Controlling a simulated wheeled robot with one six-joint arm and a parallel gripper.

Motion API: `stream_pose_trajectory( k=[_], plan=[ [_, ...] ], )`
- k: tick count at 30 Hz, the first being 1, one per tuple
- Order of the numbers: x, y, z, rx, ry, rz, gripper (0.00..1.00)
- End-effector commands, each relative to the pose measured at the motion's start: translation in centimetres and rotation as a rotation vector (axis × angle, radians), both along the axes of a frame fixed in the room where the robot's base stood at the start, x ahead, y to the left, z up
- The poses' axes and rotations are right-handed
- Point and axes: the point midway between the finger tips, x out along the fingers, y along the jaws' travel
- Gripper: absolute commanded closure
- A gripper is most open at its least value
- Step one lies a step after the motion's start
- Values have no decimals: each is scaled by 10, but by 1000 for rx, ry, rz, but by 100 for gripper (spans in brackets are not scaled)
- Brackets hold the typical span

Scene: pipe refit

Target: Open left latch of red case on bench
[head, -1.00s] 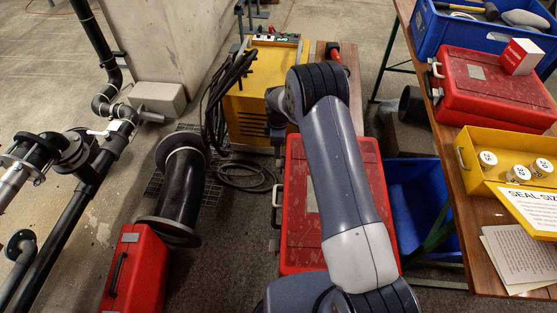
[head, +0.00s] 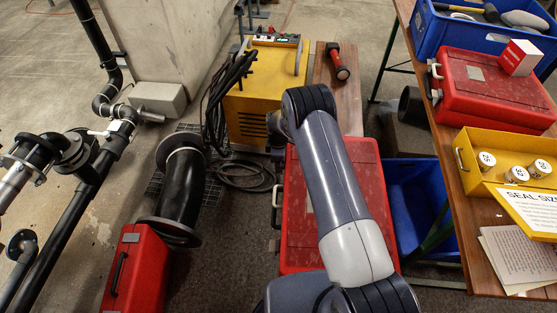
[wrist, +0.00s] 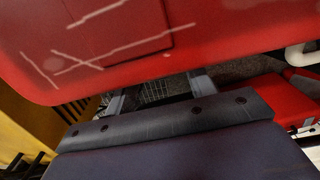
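A red case (head: 490,82) lies on the wooden bench at the right in the head view, with pale latches (head: 435,82) on its left side. A second, larger red case (head: 365,180) lies under my arm, with pale fittings on its left side. A scratched red case surface (wrist: 120,35) fills the top of the wrist view, with a white handle-like part (wrist: 301,53) at its right edge. My gripper (wrist: 160,90) shows two grey fingers spread apart with nothing between them, close to that red surface. In the head view my arm hides the fingers.
A yellow machine (head: 262,100) with black cables stands behind my arm. A white-and-red box (head: 518,57) sits on the bench case. A yellow tray (head: 480,180) and blue bins are at right. Another red case (head: 135,270) stands lower left.

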Motion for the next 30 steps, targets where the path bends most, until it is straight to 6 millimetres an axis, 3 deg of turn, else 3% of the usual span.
stream_pose_trajectory(
  k=[14, 30],
  plan=[
    [0, 0, 0, 0, 1, 0, 86],
    [1, 15, -10, -211, 25, 5, 87]
  ],
)
